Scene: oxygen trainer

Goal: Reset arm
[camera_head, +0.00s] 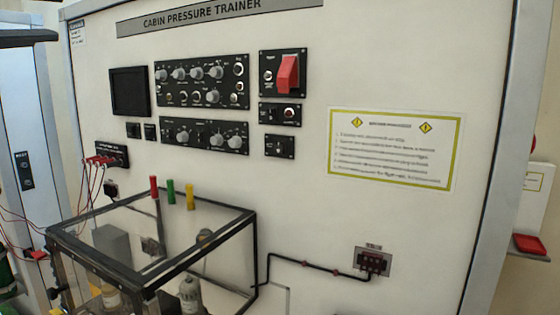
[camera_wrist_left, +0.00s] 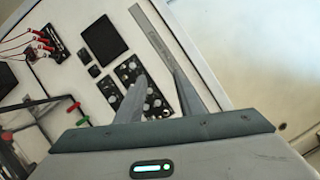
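The cabin pressure trainer panel (camera_head: 300,195) stands upright and fills most of the head view. It carries two black knob modules (camera_head: 203,82), a dark screen (camera_head: 130,91) and a red switch cover (camera_head: 289,73) that sticks out. My left gripper (camera_wrist_left: 160,74) shows in the left wrist view with its two fingers apart and nothing between them. The knob modules (camera_wrist_left: 131,74) and the dark screen (camera_wrist_left: 104,41) show beyond the fingers, tilted. Neither gripper shows clearly in the head view, and my right gripper is in neither view.
A clear box with a black frame (camera_head: 150,271) juts out at the lower left, with red, green and yellow pegs (camera_head: 171,191) above it. Red wires (camera_head: 94,178) hang left of it. A yellow-edged notice (camera_head: 393,149) is on the right, and a black tube (camera_head: 300,262) runs below.

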